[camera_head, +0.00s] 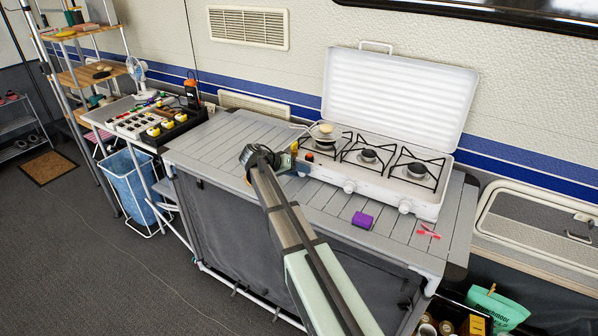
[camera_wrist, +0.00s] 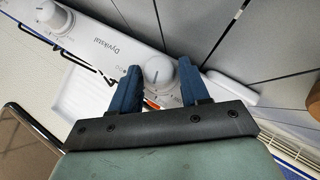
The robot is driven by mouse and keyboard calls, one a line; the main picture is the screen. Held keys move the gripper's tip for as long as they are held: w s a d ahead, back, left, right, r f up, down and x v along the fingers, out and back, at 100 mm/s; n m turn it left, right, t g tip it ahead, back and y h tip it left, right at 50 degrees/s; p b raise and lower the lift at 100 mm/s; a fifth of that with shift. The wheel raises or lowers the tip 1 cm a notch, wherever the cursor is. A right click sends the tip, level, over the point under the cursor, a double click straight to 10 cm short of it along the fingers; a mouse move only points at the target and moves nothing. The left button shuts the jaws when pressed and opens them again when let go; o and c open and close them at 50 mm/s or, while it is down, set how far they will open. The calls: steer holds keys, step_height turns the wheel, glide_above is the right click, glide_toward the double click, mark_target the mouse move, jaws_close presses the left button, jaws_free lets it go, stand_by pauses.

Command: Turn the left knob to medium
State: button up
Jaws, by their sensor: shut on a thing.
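The white camping stove (camera_head: 375,187) stands on the slatted counter with its lid (camera_head: 400,95) raised. My gripper (camera_head: 290,160) is at the left end of its front panel, where it hides the left knob. In the wrist view the left knob (camera_wrist: 158,72) shows between the two blue fingers of my gripper (camera_wrist: 161,80), which is shut on it. The knob's raised ridge shows, but I cannot read its setting. The middle knob (camera_head: 349,187) and right knob (camera_head: 405,206) are free; the middle one also shows in the wrist view (camera_wrist: 52,17).
A pan (camera_head: 323,130) sits on the left burner. A purple sponge (camera_head: 362,219) and a pinkish-red item (camera_head: 428,231) lie in front of the stove. The counter (camera_head: 225,140) is clear to the left. A small table with trays stands further left.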

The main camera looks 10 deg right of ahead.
stand_by(0.4)
steer(key=o, duration=0.8)
steer(key=v, duration=1.4)
steer(key=shift+w+a+f, duration=0.15)
steer(key=shift+w+f, duration=0.1)
